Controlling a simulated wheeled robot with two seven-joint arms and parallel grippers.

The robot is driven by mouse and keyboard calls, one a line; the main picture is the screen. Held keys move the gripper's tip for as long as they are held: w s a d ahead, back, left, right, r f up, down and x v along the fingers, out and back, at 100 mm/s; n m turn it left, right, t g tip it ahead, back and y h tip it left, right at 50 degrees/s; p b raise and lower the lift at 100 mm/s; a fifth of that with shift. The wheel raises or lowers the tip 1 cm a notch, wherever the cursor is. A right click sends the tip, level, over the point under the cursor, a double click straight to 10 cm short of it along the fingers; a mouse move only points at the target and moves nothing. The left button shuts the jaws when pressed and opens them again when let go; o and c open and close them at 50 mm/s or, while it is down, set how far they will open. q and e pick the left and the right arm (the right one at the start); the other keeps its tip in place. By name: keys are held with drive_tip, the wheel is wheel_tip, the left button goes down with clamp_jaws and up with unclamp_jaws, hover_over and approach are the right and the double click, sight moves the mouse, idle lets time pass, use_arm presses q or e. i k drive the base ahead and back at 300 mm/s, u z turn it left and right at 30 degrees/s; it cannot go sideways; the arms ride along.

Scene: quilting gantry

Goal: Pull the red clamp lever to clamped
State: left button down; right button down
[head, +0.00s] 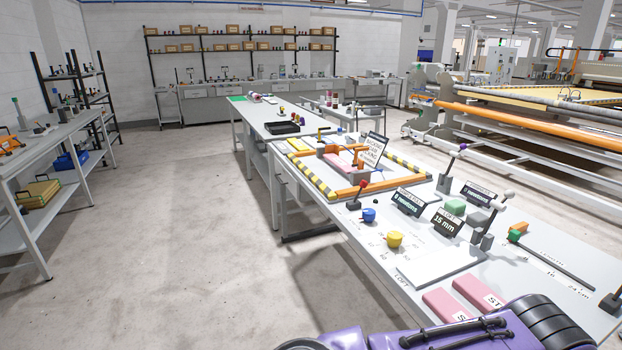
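A lever with a red ball knob (363,184) stands on a small dark base on the long grey bench, near the orange bar of the striped frame. Its short stem leans slightly to the right. I cannot read any clamped or unclamped marking beside it. Neither gripper shows in the head view. Purple and black parts of my own body fill the bottom edge, well below and to the right of the red lever.
A blue knob (369,215) and a yellow knob (395,239) sit close by. Small displays, a purple-knobbed lever (462,148) and a white-knobbed lever (508,195) stand to the right. Pink blocks (447,305) lie nearer. Open floor lies left of the bench.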

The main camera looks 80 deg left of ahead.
sight(363, 184)
drive_tip(key=u, duration=2.55)
